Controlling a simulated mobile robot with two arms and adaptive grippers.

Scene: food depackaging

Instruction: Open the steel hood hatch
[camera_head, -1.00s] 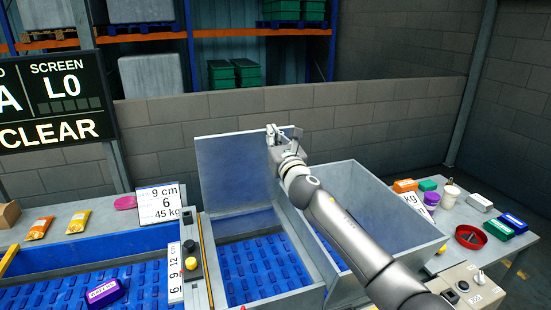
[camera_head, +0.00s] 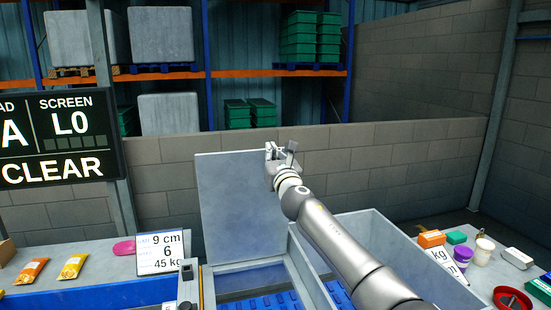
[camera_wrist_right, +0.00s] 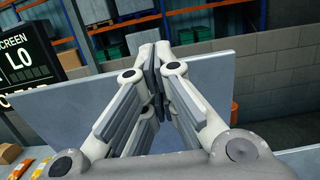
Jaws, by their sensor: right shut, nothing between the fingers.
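The steel hood hatch (camera_head: 235,205) is a flat grey panel. It stands raised, nearly upright, at the back of a steel bin with a blue studded floor (camera_head: 260,303). My right gripper (camera_head: 280,150) is at the hatch's upper right corner, with its arm reaching in from the lower right. In the right wrist view the gripper's fingers (camera_wrist_right: 155,55) are closed together with nothing between them, and the hatch (camera_wrist_right: 95,105) spans behind them. I cannot tell whether the fingers touch it. My left gripper is out of view.
A second open steel bin (camera_head: 385,235) stands to the right, partly behind my arm. A side table holds an orange block (camera_head: 431,239), a red bowl (camera_head: 512,299) and other small items. A placard (camera_head: 161,252) stands left of the hatch. A block wall (camera_head: 410,165) runs behind.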

